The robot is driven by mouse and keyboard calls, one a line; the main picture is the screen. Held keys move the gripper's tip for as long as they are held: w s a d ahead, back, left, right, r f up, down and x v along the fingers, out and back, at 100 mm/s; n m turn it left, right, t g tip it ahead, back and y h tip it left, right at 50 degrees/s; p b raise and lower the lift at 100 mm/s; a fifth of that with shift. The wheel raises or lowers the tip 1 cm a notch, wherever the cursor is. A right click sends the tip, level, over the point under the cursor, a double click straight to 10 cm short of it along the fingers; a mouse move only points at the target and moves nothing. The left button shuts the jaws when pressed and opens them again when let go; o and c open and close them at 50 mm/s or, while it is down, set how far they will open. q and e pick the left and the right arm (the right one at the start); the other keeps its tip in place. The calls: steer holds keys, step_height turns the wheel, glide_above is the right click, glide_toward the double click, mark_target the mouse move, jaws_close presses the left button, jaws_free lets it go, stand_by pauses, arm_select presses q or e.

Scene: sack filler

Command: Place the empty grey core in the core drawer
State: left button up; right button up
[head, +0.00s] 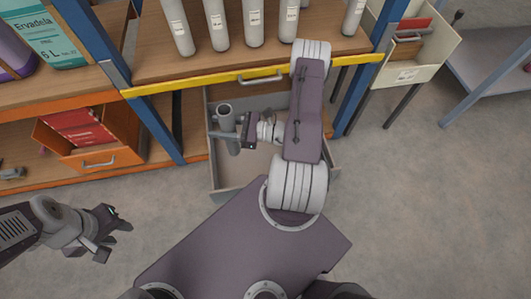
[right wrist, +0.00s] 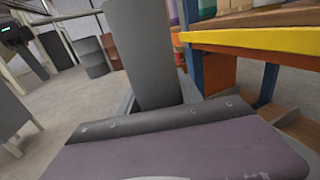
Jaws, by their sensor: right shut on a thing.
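The grey core (head: 225,113) is a hollow tube, upright with its open end up, in the head view. My right gripper (head: 226,136) is shut on it from the right side. The core is over the left part of an open grey drawer (head: 233,177) under the shelf; I cannot tell whether its lower end touches the drawer floor. In the right wrist view, a tall grey shape (right wrist: 142,55) rises beyond my wrist plate; I cannot tell whether it is core or finger. My left gripper (head: 119,236) is open and empty over the floor at left.
Several pale labelled cylinders (head: 253,24) stand on the shelf above the yellow beam (head: 185,84). An orange bin (head: 100,157) with red packs is on the lower left shelf. A cream bin (head: 428,55) is at upper right. Blue posts flank the drawer.

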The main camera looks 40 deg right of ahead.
steer(key=d+f+b, duration=0.2)
steer(key=f+b, duration=0.8)
steer(key=f, duration=0.2)
steer(key=d+f+n+g+y+b, duration=0.1)
steer(key=d+f+b, duration=0.1)
steer(key=f+b, duration=0.8)
step_height(320, 180, down, 3)
steer(key=shift+w+r+g+y, duration=0.2)
steer(key=shift+w+g+y, duration=0.1)
steer(key=shift+w, duration=0.1)
step_height(320, 180, down, 10)
steer(key=b, duration=0.8)
steer(key=shift+f, duration=0.2)
steer(key=o, duration=1.3)
steer(key=shift+o, duration=0.2)
steer(key=shift+r, duration=0.1)
